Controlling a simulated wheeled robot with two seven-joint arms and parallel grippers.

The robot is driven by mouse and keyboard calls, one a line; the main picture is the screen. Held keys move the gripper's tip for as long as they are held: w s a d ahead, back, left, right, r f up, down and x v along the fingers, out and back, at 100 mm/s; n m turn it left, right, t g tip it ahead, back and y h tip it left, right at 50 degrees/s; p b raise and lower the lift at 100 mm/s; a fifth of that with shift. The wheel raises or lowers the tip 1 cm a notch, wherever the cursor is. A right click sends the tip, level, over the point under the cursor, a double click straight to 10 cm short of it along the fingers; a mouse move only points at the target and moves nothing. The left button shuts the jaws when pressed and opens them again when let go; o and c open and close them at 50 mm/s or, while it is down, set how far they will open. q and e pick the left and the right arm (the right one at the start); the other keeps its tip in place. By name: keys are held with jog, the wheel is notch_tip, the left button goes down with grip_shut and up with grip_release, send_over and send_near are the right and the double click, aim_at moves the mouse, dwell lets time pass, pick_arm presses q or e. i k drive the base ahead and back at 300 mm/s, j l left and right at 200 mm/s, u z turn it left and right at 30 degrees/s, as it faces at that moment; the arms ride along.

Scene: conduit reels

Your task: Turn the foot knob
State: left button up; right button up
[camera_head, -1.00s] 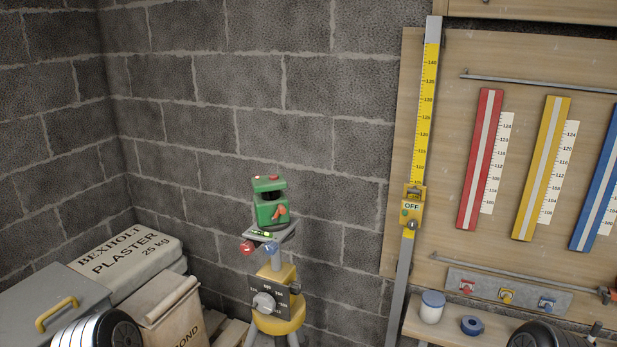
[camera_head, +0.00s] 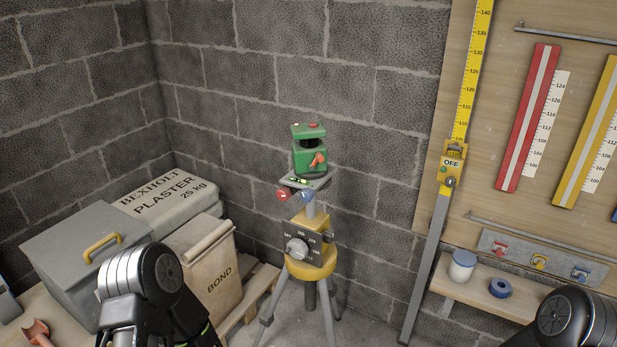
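A tripod (camera_head: 322,261) with a yellow head stands on the floor near the wall corner. On its dark dial plate is a grey knob (camera_head: 297,247) with number marks around it. Above are a red knob (camera_head: 283,196) and a blue knob (camera_head: 307,197) under a small plate with a green level vial. A green laser device (camera_head: 309,150) with an orange-red lever sits on top. I cannot tell which knob is the foot knob. My arms show at the lower left and lower right, apart from the tripod; neither gripper is in view.
Left of the tripod are a grey box (camera_head: 72,243) with a yellow handle, a plaster bag (camera_head: 162,193) and a bond bag (camera_head: 207,262) on a pallet. A yellow measuring staff (camera_head: 470,80) and a shelf (camera_head: 460,298) with a jar (camera_head: 462,265) and blue tape (camera_head: 500,288) stand right.

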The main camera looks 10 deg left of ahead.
aim_at(283, 194)
jog(key=j+z, duration=0.1)
jog(key=z, duration=0.75)
jog(key=k+j+z, duration=0.1)
jog(key=j+z, duration=0.25)
jog(key=k+j+z, duration=0.2)
jog(key=j+z, duration=0.15)
jog(key=k+j+z, duration=0.2)
jog(key=j+z, duration=0.15)
jog(key=k+j, duration=0.25)
jog(key=j, duration=0.15)
jog(key=k+j, duration=0.25)
jog(key=j+z, duration=0.05)
jog(key=j, duration=0.1)
